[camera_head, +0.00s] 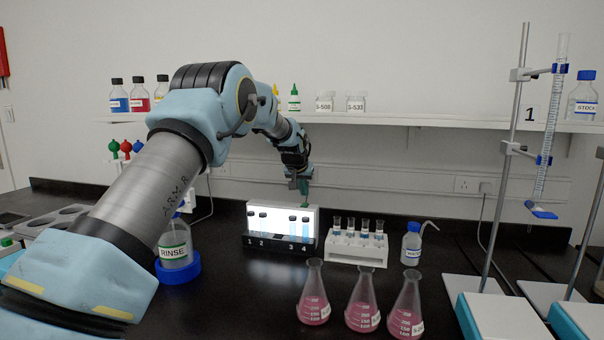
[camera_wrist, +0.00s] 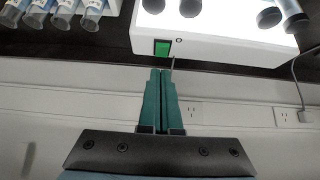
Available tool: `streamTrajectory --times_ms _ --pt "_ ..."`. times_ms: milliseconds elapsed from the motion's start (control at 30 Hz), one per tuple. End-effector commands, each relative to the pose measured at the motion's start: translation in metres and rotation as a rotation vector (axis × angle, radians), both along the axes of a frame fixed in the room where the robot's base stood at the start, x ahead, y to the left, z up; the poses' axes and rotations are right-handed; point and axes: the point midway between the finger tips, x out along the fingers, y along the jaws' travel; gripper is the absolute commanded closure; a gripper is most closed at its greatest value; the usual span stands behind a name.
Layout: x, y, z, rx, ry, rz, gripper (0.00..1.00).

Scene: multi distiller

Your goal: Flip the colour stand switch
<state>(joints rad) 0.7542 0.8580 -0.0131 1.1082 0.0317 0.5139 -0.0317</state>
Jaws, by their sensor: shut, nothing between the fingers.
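The colour stand (camera_head: 282,211) is a white box with a bright glowing front panel, on the black bench in the head view. Tubes stand before its panel in a dark rack numbered 1 to 4. My gripper (camera_head: 304,192) points down at the stand's top right end. In the wrist view, the green switch (camera_wrist: 162,48) sits on the white stand body (camera_wrist: 215,45), beside a small round mark. My gripper's teal fingers (camera_wrist: 161,72) are shut together and empty, with tips just short of the switch in the picture. I cannot tell whether they touch it.
A white rack (camera_head: 357,250) of tubes stands just right of the stand, with a wash bottle (camera_head: 411,243) beyond. Pink flasks (camera_head: 362,305) stand in front. The rinse bottle (camera_head: 175,246) is at left. A shelf (camera_head: 400,121) runs above; a wall socket (camera_head: 466,185) is behind.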

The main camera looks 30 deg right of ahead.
Motion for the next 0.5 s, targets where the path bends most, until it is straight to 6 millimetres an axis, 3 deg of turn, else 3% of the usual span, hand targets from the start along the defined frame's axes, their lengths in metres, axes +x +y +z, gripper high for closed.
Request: streamTrajectory --times_ms 200,500 --pt "-0.003 0.002 -0.020 0.001 0.001 0.000 1.00" --pt "-0.003 0.002 -0.025 -0.001 -0.001 0.000 1.00"
